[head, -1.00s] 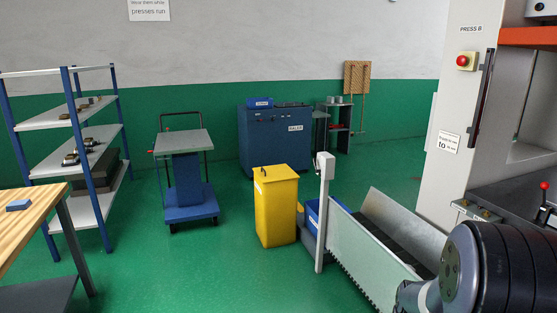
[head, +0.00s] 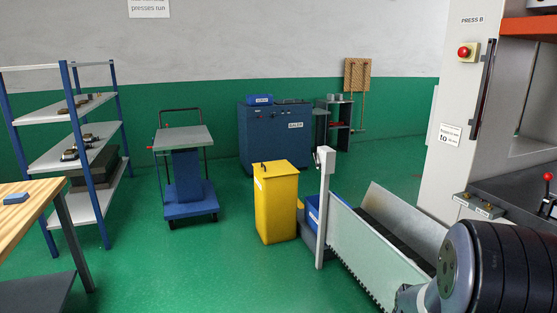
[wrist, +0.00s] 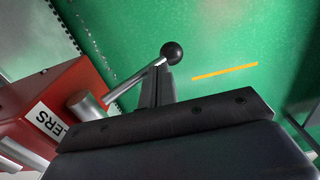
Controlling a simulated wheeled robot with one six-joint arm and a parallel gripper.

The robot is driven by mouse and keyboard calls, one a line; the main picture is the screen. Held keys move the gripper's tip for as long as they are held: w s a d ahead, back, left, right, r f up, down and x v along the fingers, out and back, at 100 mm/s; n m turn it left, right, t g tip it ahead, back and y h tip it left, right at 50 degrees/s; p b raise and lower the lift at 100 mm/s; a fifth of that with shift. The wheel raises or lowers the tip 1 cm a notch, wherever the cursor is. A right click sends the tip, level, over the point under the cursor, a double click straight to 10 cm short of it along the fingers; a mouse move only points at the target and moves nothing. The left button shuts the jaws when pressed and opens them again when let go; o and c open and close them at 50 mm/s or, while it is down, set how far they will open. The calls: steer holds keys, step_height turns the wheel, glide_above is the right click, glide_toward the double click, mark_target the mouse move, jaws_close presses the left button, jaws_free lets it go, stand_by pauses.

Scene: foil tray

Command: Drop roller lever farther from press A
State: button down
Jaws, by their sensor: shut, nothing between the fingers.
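In the wrist view, a lever with a black ball knob (wrist: 172,53) and a thin metal rod slants up from a red box (wrist: 50,112). The box bears a white label partly reading "LERS". My gripper (wrist: 156,75) shows its dark fingers closed together, beside the rod just below the knob. Whether they touch the rod I cannot tell. The fingers are empty. In the head view only my arm shows at the lower right; neither the gripper nor this lever is visible there. Press A is not identifiable in either view.
Press B (head: 450,110) stands at the right, with a red-knobbed lever (head: 547,178) on its ledge. A conveyor-like chute (head: 375,240), yellow bin (head: 276,205), blue trolley (head: 190,208) and shelf rack (head: 78,140) stand around. Green floor is clear between bin and workbench (head: 30,205).

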steer(key=shift+f+b, duration=2)
steer(key=shift+f, duration=0.7)
steer(key=c, duration=2.2)
jaws_free()
steer(key=shift+s+a+f+b, duration=0.1)
steer(key=shift+s+f+b, duration=0.15)
steer(key=shift+f+b, duration=0.4)
steer(key=shift+s+f+b, duration=0.2)
steer(key=shift+f+b, duration=0.3)
steer(key=shift+f, duration=0.2)
steer(key=c, duration=1.9)
jaws_free()
steer(key=shift+f, duration=0.15)
steer(key=shift+w+f, duration=0.2)
steer(key=shift+w, duration=0.15)
jaws_close()
steer(key=shift+a+r, duration=0.25)
steer(key=shift+a, duration=0.3)
steer(key=shift+s+a+r, duration=0.1)
steer(key=shift+s+a, duration=0.25)
steer(key=shift+a, duration=0.5)
steer(key=shift+s+a, duration=0.35)
steer(key=shift+a, duration=0.55)
steer(key=shift+s+a+r, duration=0.1)
steer(key=shift+s+a, duration=0.25)
steer(key=shift+a, duration=0.5)
